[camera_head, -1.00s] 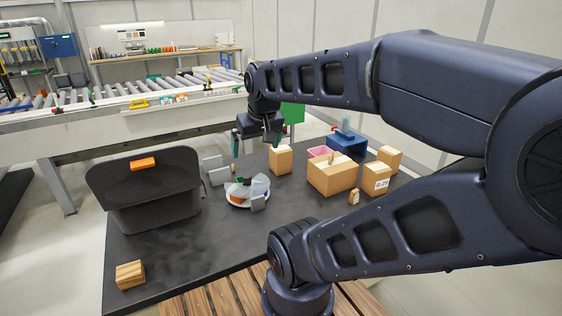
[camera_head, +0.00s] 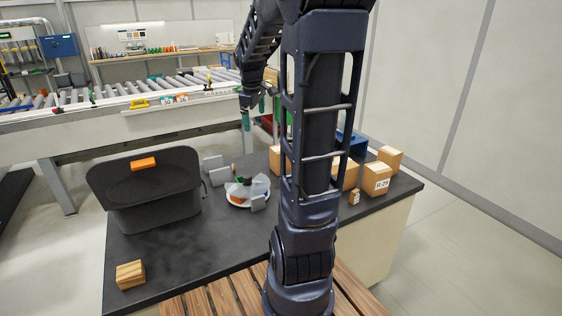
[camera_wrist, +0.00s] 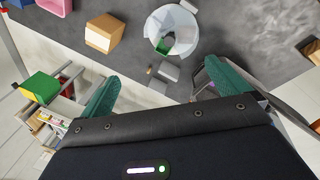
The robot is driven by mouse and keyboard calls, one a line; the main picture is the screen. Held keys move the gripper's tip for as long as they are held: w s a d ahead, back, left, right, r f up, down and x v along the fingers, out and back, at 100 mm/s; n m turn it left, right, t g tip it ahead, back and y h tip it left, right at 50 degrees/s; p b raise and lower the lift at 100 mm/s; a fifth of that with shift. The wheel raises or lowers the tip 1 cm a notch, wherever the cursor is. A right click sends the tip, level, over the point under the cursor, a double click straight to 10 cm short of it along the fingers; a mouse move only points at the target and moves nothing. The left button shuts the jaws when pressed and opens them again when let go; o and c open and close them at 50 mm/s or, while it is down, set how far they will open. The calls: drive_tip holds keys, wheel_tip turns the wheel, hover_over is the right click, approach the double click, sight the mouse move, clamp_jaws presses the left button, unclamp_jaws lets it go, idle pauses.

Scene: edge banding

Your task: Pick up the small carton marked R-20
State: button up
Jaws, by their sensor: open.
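A small tan carton (camera_head: 376,180) with a white label stands upright at the right of the dark table; the label starts with R-2, its last digit is too small to be certain. My gripper (camera_head: 254,108) is raised past the table's far side, well to the left of and beyond that carton. In the wrist view my gripper (camera_wrist: 162,72) shows two green fingers spread apart with nothing between them. The labelled carton cannot be made out in the wrist view.
Another carton (camera_head: 390,157) stands behind it, and a tiny labelled box (camera_head: 355,197) in front. My arm partly covers an open box (camera_head: 348,175) and a blue bin (camera_head: 354,143). The front-middle table is clear.

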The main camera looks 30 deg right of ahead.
drive_tip(key=w+d+f+n+g, duration=0.1)
drive_tip(key=w+d+f+n, duration=0.1)
drive_tip(key=w+d+f, duration=0.3)
drive_tip(key=w+d+f+n, duration=0.3)
drive_tip(key=w+d, duration=0.1)
drive_tip(key=w, duration=0.3)
drive_tip(key=n+g+y, duration=0.1)
drive_tip(key=n, duration=0.4)
approach(275, 151)
drive_tip(key=d+f, duration=0.1)
drive_tip(key=d, duration=0.1)
drive_tip(key=w+d+f, duration=0.1)
drive_tip(key=shift+w+d+f, duration=0.15)
drive_tip(key=shift+d, duration=0.25)
drive_tip(key=shift+w+d+f, duration=0.1)
drive_tip(key=shift+d+f, duration=0.05)
drive_tip(key=shift+f, duration=0.3)
wheel_tip(275, 151, down, 10)
drive_tip(key=shift+f, duration=0.1)
drive_tip(key=c, duration=1.3)
